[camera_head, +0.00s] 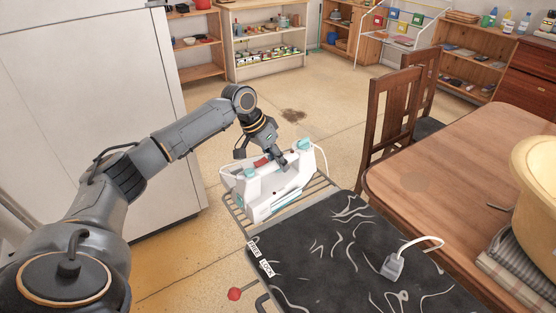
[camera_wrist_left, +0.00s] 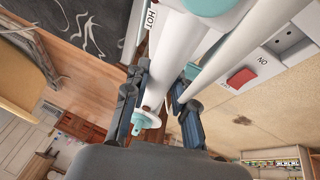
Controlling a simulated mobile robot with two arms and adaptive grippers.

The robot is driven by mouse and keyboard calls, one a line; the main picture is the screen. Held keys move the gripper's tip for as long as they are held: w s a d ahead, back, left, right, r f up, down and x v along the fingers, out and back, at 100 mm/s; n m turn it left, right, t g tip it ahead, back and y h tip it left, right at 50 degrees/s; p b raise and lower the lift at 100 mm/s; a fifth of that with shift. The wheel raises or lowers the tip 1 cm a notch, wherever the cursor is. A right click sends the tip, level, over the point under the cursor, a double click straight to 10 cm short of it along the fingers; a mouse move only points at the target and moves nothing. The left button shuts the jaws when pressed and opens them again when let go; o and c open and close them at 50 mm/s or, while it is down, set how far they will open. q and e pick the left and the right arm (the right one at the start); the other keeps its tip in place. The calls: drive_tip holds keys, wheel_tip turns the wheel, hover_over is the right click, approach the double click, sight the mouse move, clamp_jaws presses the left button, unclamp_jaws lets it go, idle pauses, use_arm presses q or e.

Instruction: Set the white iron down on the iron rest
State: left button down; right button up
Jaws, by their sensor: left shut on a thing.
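The white iron (camera_head: 265,195), with pale teal parts, is over the iron rest (camera_head: 318,186), a slatted metal rack at the far end of the black ironing board. I cannot tell whether the iron touches the slats. My left gripper (camera_head: 279,160) reaches down from above and is shut on the iron's upper handle. In the left wrist view the white handle (camera_wrist_left: 162,75) lies between the fingers of my left gripper (camera_wrist_left: 158,92). My right gripper is not in view.
The ironing board (camera_head: 330,245) has white squiggles and a grey plug with a white cord (camera_head: 393,266). A wooden table (camera_head: 450,165) and chair (camera_head: 390,115) stand to the right. A white cabinet (camera_head: 90,90) is at the left. Open floor lies behind.

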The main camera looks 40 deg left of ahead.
use_arm(q)
drive_tip(key=shift+f, duration=0.25)
drive_tip(key=c, duration=1)
unclamp_jaws()
drive_tip(key=shift+s+f, duration=0.1)
drive_tip(key=shift+f, duration=0.2)
drive_tip(key=v, duration=1.2)
drive_tip(key=shift+r, duration=0.3)
